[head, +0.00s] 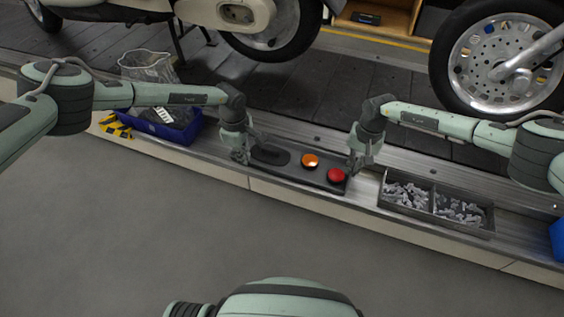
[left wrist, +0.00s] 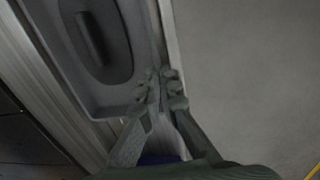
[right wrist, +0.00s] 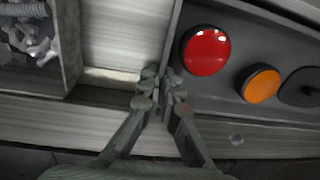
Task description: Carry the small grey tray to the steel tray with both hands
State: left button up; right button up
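The small grey tray (head: 293,170) lies along the steel ledge in the head view. It holds a dark oval piece (head: 270,155), an orange round piece (head: 310,160) and a red round piece (head: 336,175). My left gripper (left wrist: 163,82) is at the tray's left end, its fingers close together on the end wall. My right gripper (right wrist: 160,90) is at the right end, its fingers close on either side of that wall. A two-compartment metal tray (head: 433,214) full of small grey parts stands to the right; no other steel tray stands out.
A blue bin (head: 160,130) with a clear bag stands left on the ledge, beside a yellow-and-black striped item (head: 115,125). Bare ledge (head: 364,188) lies between the two trays. Motorcycles stand on the slat conveyor (head: 320,95) behind. A blue container (head: 557,240) is at the right edge.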

pick_arm(q)
jog(key=o, duration=0.5)
jog(key=shift+s+a+f, duration=0.2)
jog(key=shift+s+a, duration=0.05)
jog(key=shift+a, duration=0.05)
jog(key=shift+c, duration=0.2)
pick_arm(e)
jog(key=o, duration=0.4)
jog(key=shift+s+d, duration=0.1)
jog(key=shift+d, duration=0.05)
jog(key=shift+o, duration=0.3)
jog(key=shift+f, duration=0.1)
pick_arm(q)
jog(key=shift+d, duration=0.2)
pick_arm(e)
jog(key=shift+a, duration=0.2)
pick_arm(q)
jog(key=shift+r, duration=0.15)
notch_tip(320, 180, up, 8)
jog(key=shift+s, duration=0.2)
pick_arm(e)
notch_tip(320, 180, up, 12)
jog(key=shift+d, duration=0.4)
pick_arm(q)
jog(key=shift+a+f, duration=0.1)
jog(key=shift+f, duration=0.1)
pick_arm(e)
jog(key=shift+s, duration=0.15)
